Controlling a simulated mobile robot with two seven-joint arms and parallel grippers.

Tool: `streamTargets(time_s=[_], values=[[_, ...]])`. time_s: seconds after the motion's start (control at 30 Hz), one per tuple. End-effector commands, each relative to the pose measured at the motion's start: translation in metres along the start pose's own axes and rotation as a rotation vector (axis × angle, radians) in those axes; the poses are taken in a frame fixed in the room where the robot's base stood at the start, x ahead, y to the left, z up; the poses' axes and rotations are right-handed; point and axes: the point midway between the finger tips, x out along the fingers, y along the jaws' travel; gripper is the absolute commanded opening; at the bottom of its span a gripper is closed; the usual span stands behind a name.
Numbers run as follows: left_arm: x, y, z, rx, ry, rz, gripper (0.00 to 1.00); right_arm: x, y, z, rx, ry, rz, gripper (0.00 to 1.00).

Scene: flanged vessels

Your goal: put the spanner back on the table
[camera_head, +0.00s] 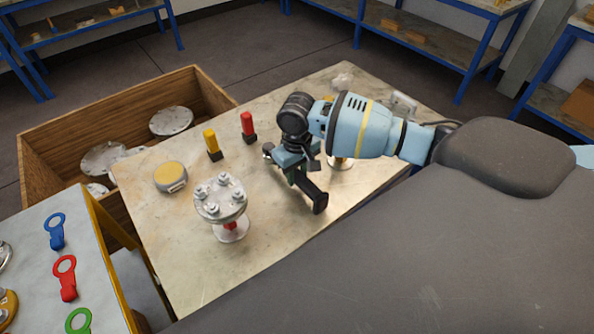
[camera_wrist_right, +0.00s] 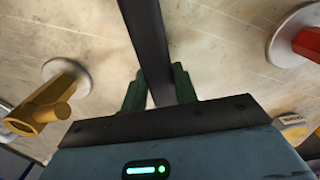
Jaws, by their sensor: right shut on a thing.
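The spanner (camera_head: 314,196) is a long dark bar. My right gripper (camera_head: 293,172) is shut on it, over the middle of the stone-topped table (camera_head: 190,250). In the right wrist view the dark spanner (camera_wrist_right: 150,40) runs between the green fingers of my right gripper (camera_wrist_right: 160,88) and away toward the top edge. I cannot tell whether the spanner touches the tabletop. Its far end is partly hidden by the gripper in the head view. My left gripper is not in view.
A bolted flanged vessel (camera_head: 220,201) stands left of the gripper. A yellow-stemmed one (camera_head: 340,163) is partly hidden behind my arm. Yellow (camera_head: 212,141) and red (camera_head: 248,124) upright pieces and a yellow disc (camera_head: 171,176) stand behind. The front tabletop is clear. A wooden crate (camera_head: 60,145) stands left.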

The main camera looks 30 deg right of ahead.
Motion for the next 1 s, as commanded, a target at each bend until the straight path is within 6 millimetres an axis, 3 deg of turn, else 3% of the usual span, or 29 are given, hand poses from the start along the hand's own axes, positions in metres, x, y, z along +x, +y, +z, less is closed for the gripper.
streamTargets(time_s=[0.17, 0.2, 0.37, 0.57, 0.73, 1.0], values=[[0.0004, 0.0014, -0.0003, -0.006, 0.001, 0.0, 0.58, 0.0025, -0.0002, -0.0008, 0.0, 0.003, -0.001, 0.02], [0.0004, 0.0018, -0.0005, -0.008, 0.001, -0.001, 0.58, 0.0022, -0.0001, -0.0009, 0.0, 0.004, -0.001, 0.33], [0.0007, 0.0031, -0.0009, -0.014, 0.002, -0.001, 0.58, 0.0025, 0.0, -0.0006, 0.0, 0.003, 0.0, 0.54], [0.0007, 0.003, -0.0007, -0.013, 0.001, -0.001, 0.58, 0.0031, 0.0001, -0.0002, 0.0, 0.001, 0.0, 0.54], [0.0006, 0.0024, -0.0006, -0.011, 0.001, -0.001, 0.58, 0.0041, 0.0002, 0.0005, 0.0, -0.001, 0.001, 0.76], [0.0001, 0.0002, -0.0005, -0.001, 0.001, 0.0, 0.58, 0.0031, 0.0002, 0.0001, 0.0, 0.0, 0.0, 0.76]])
